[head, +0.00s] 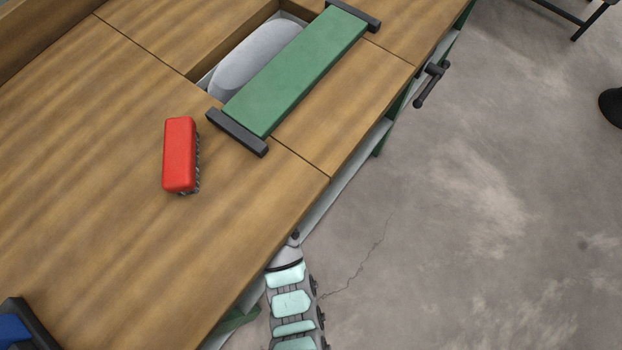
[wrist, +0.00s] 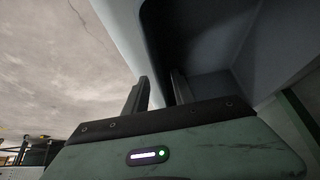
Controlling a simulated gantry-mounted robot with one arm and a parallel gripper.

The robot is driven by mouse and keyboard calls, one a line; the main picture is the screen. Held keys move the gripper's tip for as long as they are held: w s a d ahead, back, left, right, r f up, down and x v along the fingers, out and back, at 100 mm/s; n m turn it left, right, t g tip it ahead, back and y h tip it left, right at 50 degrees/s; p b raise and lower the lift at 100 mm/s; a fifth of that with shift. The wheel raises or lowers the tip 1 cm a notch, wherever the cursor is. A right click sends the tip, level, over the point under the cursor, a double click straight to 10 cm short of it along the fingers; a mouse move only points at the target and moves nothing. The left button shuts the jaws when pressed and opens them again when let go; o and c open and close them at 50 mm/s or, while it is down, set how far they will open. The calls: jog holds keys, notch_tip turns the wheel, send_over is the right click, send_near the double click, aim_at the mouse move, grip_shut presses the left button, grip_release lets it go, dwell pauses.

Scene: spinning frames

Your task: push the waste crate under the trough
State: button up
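A pale grey container (wrist: 211,86) with a dark inside fills the upper right of the wrist view, very close. I cannot tell for sure whether it is the waste crate or the trough. The two fingers of my gripper (wrist: 159,80) stand slightly apart at its pale wall, which shows between them. Whether they grip the wall is not clear. In the head view my arm reaches in under the front edge of the bench, and my gripper is hidden there. A pale strip (head: 344,192) runs below the bench edge; what it belongs to is unclear.
The wooden bench top (head: 90,120) carries a red brush (head: 179,155) and a green bar (head: 297,72) with dark ends beside a pale rounded object (head: 255,55) in a recess. A dark handle (head: 431,84) sticks out at the bench front. The concrete floor (head: 470,200) is open.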

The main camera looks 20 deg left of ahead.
jog(key=shift+b+x, duration=1.25)
jog(key=shift+x, duration=1.3)
jog(key=shift+c, duration=0.5)
grip_shut()
